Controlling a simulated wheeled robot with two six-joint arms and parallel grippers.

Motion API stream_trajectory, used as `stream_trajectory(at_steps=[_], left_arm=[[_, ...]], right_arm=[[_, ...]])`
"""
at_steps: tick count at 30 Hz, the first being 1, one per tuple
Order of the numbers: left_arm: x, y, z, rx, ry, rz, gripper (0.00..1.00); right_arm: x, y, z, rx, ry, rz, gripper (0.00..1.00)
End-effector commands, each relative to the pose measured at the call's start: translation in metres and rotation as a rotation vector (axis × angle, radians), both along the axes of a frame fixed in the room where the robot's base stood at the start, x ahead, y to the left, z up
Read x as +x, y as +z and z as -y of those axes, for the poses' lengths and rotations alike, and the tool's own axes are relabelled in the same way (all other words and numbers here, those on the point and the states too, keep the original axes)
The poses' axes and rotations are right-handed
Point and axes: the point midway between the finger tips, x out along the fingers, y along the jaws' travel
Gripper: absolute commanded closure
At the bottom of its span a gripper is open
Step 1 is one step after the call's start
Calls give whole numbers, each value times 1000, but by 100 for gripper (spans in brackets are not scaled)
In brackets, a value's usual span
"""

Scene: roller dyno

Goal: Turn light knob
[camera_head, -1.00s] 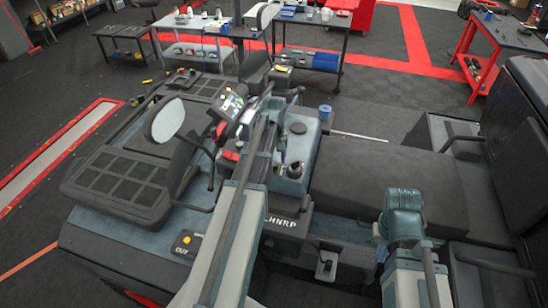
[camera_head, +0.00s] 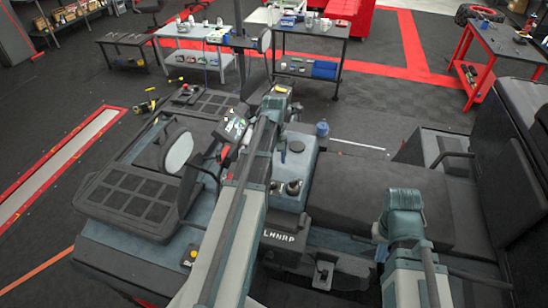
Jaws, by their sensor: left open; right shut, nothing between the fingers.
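The light knob cannot be told apart for certain. A control panel with a small screen (camera_head: 236,128) stands by the steering wheel, and dark round knobs (camera_head: 293,187) sit on the blue-grey console. A small box with a yellow button (camera_head: 190,256) is at the vehicle's near left. My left arm reaches over the vehicle from the bottom. Its gripper (camera_head: 273,104) is at the far end, beyond and right of the screen, apart from the console knobs. It is open; its fingers are small and partly hidden. My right arm is folded at the lower right, and its gripper is not visible.
A round mirror (camera_head: 179,153) stands up left of my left arm. The dark seat (camera_head: 372,195) fills the middle right, beside a tall black backrest (camera_head: 505,165). Tool tables (camera_head: 310,30) stand behind the vehicle. Open floor lies at the left.

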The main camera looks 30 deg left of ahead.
Motion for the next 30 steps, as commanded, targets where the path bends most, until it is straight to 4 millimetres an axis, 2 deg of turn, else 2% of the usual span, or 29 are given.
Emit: stream_trajectory(at_steps=[1,3,9,26,28,30], left_arm=[[0,16,0,0,0,0,31],[0,26,0,0,0,0,31],[0,44,0,0,0,0,31],[0,44,0,0,0,0,31],[-1,44,3,0,-10,0,31],[-7,44,17,2,-55,4,31]], right_arm=[[0,16,0,0,1,-1,100],[0,27,0,0,1,-1,100],[0,44,0,0,-6,-2,100],[0,44,0,0,-8,-1,100],[0,44,0,0,-8,-1,100],[0,44,0,0,-8,-1,100]])
